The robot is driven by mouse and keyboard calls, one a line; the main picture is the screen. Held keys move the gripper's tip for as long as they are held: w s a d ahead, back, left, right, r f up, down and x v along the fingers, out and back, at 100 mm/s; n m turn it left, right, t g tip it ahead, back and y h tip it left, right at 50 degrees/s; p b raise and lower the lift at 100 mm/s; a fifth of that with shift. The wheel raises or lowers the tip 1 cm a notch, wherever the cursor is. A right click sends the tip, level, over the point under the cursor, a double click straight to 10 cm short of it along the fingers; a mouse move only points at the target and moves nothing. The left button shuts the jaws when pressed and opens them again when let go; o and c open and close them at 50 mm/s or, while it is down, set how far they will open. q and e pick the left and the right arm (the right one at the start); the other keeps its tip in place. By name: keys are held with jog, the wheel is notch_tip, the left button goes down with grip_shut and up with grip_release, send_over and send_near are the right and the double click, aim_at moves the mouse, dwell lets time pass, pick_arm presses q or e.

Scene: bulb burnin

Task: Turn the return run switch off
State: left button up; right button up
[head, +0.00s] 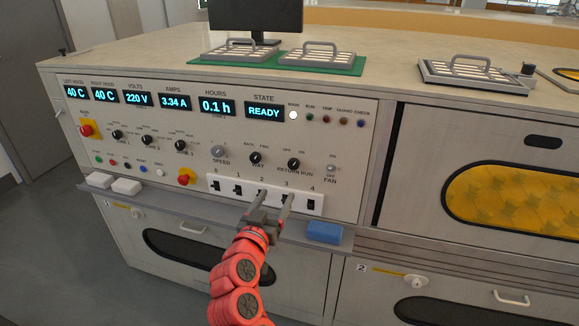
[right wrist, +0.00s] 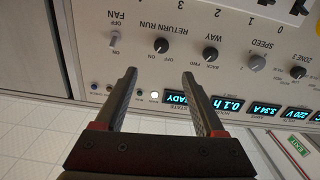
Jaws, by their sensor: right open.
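The return run switch (head: 293,164) is a small black rotary knob on the white control panel, between the way knob and the fan switch. Its off and on marks are above it in the head view; I cannot tell surely which one it points to. In the right wrist view, upside down, the return run knob (right wrist: 161,46) appears between and beyond the fingertips. My right gripper (head: 272,203) is open and empty, in front of the numbered switch row and below the knob in the head view. It also shows in the right wrist view (right wrist: 159,75). My left gripper is not in view.
The way knob (head: 255,158) and fan switch (head: 331,168) flank the knob. The numbered rocker strip (head: 265,194) lies below. A ledge (head: 215,204) juts out under the panel, with a blue block (head: 324,232) on it. The state display (head: 264,111) reads READY.

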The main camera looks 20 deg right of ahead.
aim_at(293, 165)
jog(key=p+x, duration=0.1)
jog(key=x, duration=1.3)
jog(key=shift+w+f, duration=0.1)
jog(key=shift+w, duration=0.05)
jog(key=shift+c, duration=0.4)
grip_shut()
